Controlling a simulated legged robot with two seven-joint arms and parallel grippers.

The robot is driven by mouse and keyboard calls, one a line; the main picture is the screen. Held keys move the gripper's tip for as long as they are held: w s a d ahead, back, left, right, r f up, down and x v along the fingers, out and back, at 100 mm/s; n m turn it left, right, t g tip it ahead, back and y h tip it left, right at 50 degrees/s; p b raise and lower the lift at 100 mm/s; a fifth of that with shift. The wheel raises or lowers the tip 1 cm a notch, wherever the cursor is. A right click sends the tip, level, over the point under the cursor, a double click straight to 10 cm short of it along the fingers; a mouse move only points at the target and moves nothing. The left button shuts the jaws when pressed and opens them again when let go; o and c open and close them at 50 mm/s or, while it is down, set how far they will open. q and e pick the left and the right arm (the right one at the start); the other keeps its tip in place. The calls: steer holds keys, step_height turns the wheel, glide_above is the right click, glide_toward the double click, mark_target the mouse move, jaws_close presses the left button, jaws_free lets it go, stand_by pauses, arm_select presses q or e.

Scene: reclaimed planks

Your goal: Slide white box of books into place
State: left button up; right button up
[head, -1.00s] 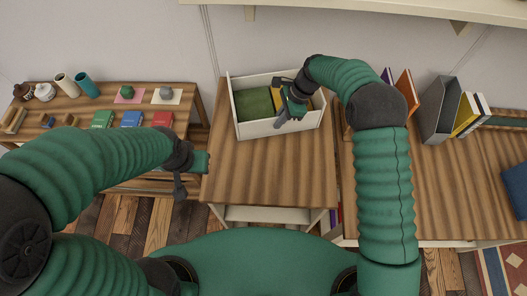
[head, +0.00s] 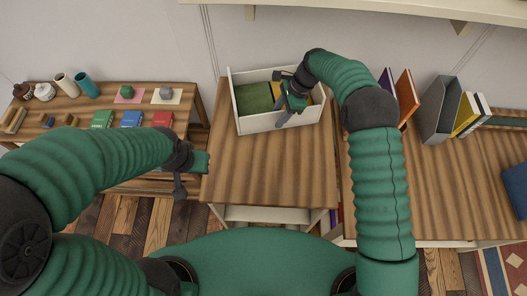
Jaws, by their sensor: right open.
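The white box (head: 262,123) stands at the back of the middle wooden table (head: 265,170), near the wall. Inside it a green book (head: 253,99) fills the left part, and yellow book edges (head: 277,90) show beside my gripper. My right gripper (head: 281,97) is open over the right half of the box, with a finger reaching down by its front wall. Whether it touches the box I cannot tell. The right hand hides some of the box's contents. My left gripper (head: 182,176) hangs beside the table's left edge, away from the box; its jaws are unclear.
A low shelf at left holds a red book (head: 163,119), a blue book (head: 131,119), jars and small items. At right, an orange book (head: 406,97) and a grey file holder (head: 440,110) stand on another table. The middle table's front is clear.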

steer(key=p+v, duration=0.5)
steer(key=v, duration=0.2)
steer(key=shift+r+p, duration=0.1)
steer(key=shift+p, duration=0.2)
steer(key=shift+d, duration=0.1)
steer(key=o, duration=0.6)
steer(key=shift+c, duration=0.2)
steer(key=shift+s+f, duration=0.1)
steer(key=shift+f, duration=0.15)
steer(key=r, duration=0.1)
steer(key=r+b, duration=0.2)
steer(key=shift+w+r, duration=0.1)
steer(key=shift+w, duration=0.15)
steer(key=s+a+r+b, duration=0.2)
steer(key=s+b, duration=0.2)
steer(key=s, duration=1.2)
steer(key=s+d+f+n+t+h, duration=0.1)
steer(key=s+d+n+h, duration=0.1)
steer(key=s+d+n, duration=0.2)
steer(key=s+d+f+n+t+h, duration=0.1)
steer(key=s+d+n, duration=0.4)
steer(key=d+n, duration=0.6)
steer(key=shift+s+d+f+t+h, duration=0.25)
steer(key=shift+d+t+h, duration=0.35)
steer(key=shift+d+t, duration=0.2)
